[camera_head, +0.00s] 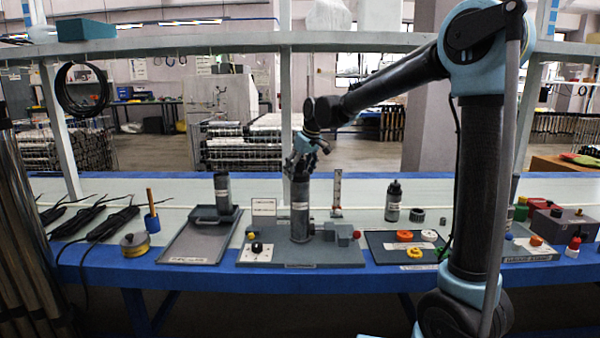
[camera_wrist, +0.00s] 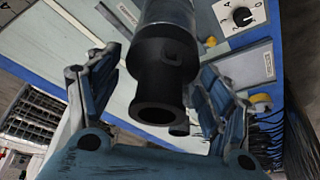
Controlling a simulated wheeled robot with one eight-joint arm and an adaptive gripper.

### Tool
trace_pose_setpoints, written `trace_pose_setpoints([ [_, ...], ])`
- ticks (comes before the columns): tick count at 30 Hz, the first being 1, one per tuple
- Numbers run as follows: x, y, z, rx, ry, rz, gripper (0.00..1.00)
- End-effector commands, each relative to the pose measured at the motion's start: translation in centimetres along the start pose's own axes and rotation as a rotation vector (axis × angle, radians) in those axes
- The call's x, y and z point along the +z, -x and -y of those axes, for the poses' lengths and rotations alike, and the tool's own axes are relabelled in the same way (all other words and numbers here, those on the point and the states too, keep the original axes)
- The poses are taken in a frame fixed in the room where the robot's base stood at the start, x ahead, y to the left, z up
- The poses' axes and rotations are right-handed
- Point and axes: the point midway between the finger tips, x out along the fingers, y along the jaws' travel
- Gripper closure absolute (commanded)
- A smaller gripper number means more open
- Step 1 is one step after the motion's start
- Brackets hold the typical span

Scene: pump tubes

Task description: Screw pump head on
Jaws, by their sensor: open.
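A grey pump tube (camera_head: 300,215) stands upright on the grey middle station plate (camera_head: 320,254). My gripper (camera_head: 300,168) is right above and around the tube's top. In the wrist view, a black pump head (camera_wrist: 160,75) with a round open end fills the middle, in line with a dark cylinder behind it. My gripper's two fingers (camera_wrist: 158,72) stand apart, one on each side of the head. I see gaps beside it.
A second dark tube (camera_head: 222,195) stands on a tray at left. A dark bottle (camera_head: 393,203) and a small dark cap (camera_head: 417,214) stand at right. A plate with orange and yellow parts (camera_head: 404,236) lies in front of them. A knob box (camera_head: 257,250) is left of the tube.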

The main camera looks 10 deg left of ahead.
Motion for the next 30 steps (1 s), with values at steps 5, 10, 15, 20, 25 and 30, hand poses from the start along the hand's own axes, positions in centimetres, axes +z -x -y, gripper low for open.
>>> trace_pose_setpoints([
  [5,0.00,0.00,0.01,0.000,-0.001,0.000,0.45],
  [10,0.00,-0.01,0.02,0.001,-0.002,0.000,0.66],
  [15,0.01,-0.01,0.02,0.001,-0.003,0.001,0.66],
  [20,0.02,-0.02,0.10,0.023,-0.053,0.002,0.66],
  [25,0.02,-0.02,0.06,0.075,-0.178,0.002,0.66],
  [30,0.02,-0.02,0.05,0.109,-0.266,0.002,0.66],
])
